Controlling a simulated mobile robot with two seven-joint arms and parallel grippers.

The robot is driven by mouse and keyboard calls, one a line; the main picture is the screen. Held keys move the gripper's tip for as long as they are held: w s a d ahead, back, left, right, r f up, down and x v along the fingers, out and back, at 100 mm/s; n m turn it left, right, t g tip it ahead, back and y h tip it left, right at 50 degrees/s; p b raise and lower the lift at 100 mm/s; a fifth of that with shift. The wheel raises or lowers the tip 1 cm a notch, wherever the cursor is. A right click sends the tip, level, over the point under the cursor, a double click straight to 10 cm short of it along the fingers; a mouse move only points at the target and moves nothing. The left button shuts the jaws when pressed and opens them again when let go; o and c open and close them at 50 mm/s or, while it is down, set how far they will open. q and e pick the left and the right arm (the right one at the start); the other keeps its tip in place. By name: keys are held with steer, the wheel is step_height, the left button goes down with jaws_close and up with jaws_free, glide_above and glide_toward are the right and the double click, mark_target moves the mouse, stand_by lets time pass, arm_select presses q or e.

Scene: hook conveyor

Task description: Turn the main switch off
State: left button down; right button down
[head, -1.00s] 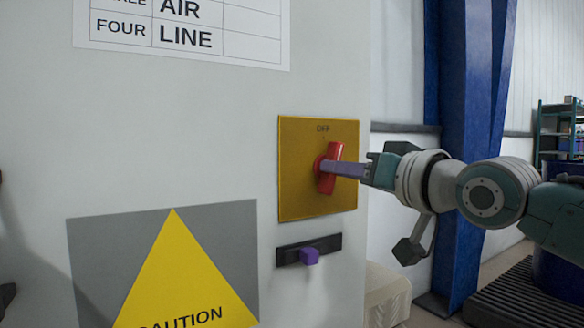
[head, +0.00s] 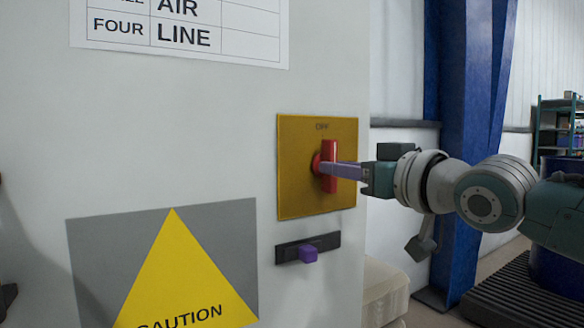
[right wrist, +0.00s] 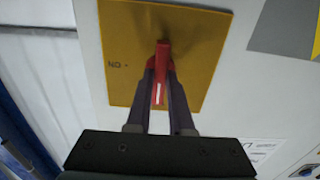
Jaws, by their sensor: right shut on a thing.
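The main switch is a red handle (head: 330,160) on a yellow plate (head: 300,200) on the light cabinet front. The handle stands upright below the "OFF" lettering at the plate's top. In the right wrist view, the red handle (right wrist: 162,62) has a white stripe, and "ON" is readable on the yellow plate (right wrist: 200,30). My right gripper (head: 332,169) comes in from the right. In the right wrist view, the fingers of my right gripper (right wrist: 161,75) are closed on both sides of the handle. My left gripper is not in view.
A purple knob (head: 308,254) on a black strip (head: 325,243) sits just below the plate. A yellow caution sign (head: 175,280) and a printed chart (head: 240,45) are flat on the cabinet. A blue column (head: 465,90) stands behind my right arm.

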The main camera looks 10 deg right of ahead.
steer(key=c, duration=0.8)
jaws_free()
steer(key=v, duration=1)
